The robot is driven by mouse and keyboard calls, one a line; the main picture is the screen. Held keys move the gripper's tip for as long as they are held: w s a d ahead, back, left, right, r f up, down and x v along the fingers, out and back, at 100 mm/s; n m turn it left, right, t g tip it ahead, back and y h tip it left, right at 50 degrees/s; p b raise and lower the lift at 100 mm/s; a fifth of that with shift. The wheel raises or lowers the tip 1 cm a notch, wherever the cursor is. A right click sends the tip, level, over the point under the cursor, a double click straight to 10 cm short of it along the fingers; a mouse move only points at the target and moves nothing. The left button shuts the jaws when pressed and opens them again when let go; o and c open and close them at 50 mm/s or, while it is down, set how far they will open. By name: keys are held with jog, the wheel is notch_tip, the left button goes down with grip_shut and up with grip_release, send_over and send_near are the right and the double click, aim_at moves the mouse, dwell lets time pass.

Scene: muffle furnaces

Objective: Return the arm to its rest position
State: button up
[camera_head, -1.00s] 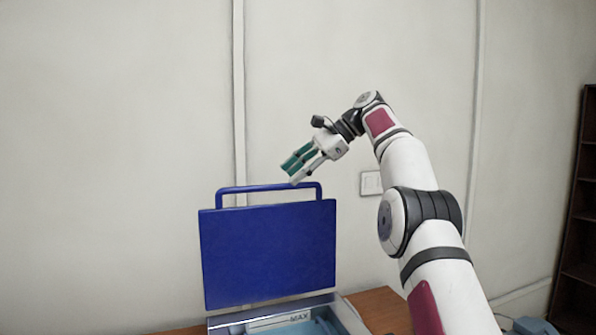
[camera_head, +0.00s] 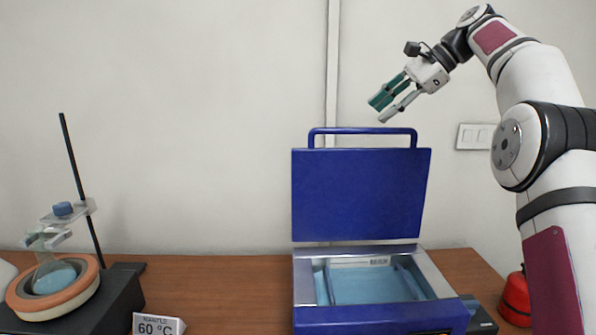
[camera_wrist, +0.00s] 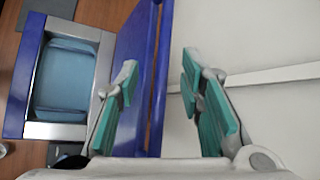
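My gripper (camera_head: 388,108) is raised in the air above and behind the blue lid, near the wall, in the head view. My arm reaches up along the right side of the head view, bent at the top, with the gripper pointing down and to the left.
A blue box-like device with its lid (camera_head: 360,195) standing open and a pale blue cavity (camera_head: 370,285) is on the wooden table (camera_head: 235,280). A flask heater (camera_head: 60,300) with a stand is at left. A temperature sign (camera_head: 158,325) and a red object (camera_head: 515,298) stand nearby.

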jog(key=s+a+f+n+h, duration=0.1)
jog(key=s+a+n+h, duration=0.2)
jog(key=s, duration=0.7)
jog(key=s+a+f+n+h, duration=0.1)
jog(key=s+a+n+h, duration=0.15)
jog(key=s, duration=0.75)
jog(key=s+d+f+n+h, duration=0.1)
jog(key=s+f+n, duration=0.3)
jog(key=s+f, duration=0.5)
jog(key=s+d+f+n+h, duration=0.1)
jog(key=s+f+n, duration=0.4)
jog(key=s+f, duration=0.5)
jog(key=s+h, duration=0.1)
jog(key=s, duration=0.4)
jog(key=shift+s+d+t, duration=0.2)
jog(key=shift+d+t, duration=0.05)
jog(key=shift+t, duration=0.05)
